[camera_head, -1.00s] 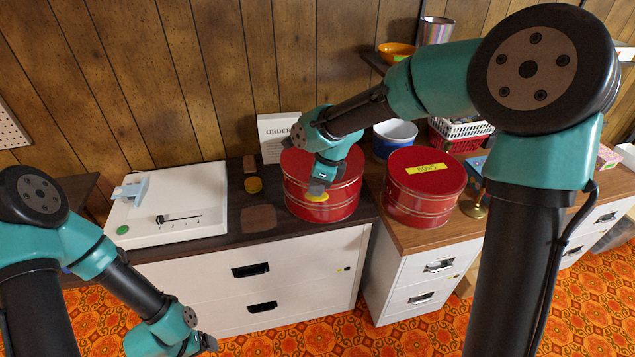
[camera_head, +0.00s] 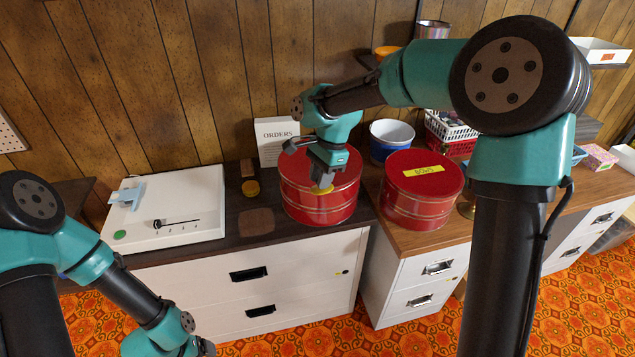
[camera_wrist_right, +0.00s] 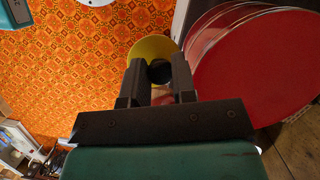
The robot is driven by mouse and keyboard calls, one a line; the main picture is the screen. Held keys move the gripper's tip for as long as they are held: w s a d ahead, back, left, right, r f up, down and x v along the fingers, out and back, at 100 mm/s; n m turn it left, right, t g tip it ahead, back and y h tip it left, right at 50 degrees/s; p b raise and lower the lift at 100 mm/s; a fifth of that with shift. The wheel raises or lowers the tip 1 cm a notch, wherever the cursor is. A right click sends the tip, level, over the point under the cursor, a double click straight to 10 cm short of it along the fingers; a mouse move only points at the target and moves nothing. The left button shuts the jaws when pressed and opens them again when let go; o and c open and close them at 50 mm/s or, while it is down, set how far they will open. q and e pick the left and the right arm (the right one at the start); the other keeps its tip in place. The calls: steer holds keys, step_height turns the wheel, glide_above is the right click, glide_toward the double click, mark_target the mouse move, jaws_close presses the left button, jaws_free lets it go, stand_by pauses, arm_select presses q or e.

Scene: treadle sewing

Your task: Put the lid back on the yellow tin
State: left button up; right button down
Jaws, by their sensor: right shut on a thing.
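A white device with a slider (camera_head: 180,205) stands on the left. An ORDERS card (camera_head: 275,140) stands behind. A second red tin (camera_head: 423,190) is to the right.

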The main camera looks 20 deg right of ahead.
steer(key=n, duration=0.2)
steer(key=d+r+n+g, duration=0.1)
steer(key=n, duration=0.1)
steer(key=r+n+h, duration=0.1)
steer(key=n, duration=0.1)
steer(key=shift+w+d+r+n, duration=0.2)
steer(key=shift+d+n, duration=0.05)
steer(key=shift+n, duration=0.15)
steer(key=n, duration=0.1)
steer(key=r+n+g, duration=0.1)
steer(key=n, duration=0.1)
steer(key=shift+d+r+h, duration=0.2)
steer(key=shift+d+h, duration=0.2)
steer(key=n, duration=0.1)
steer(key=r+n, duration=0.1)
steer(key=n, duration=0.1)
steer(key=d+n+h, duration=0.1)
steer(key=shift+w+r+n, duration=0.1)
steer(key=shift+r+n, duration=0.2)
steer(key=shift+r, duration=0.1)
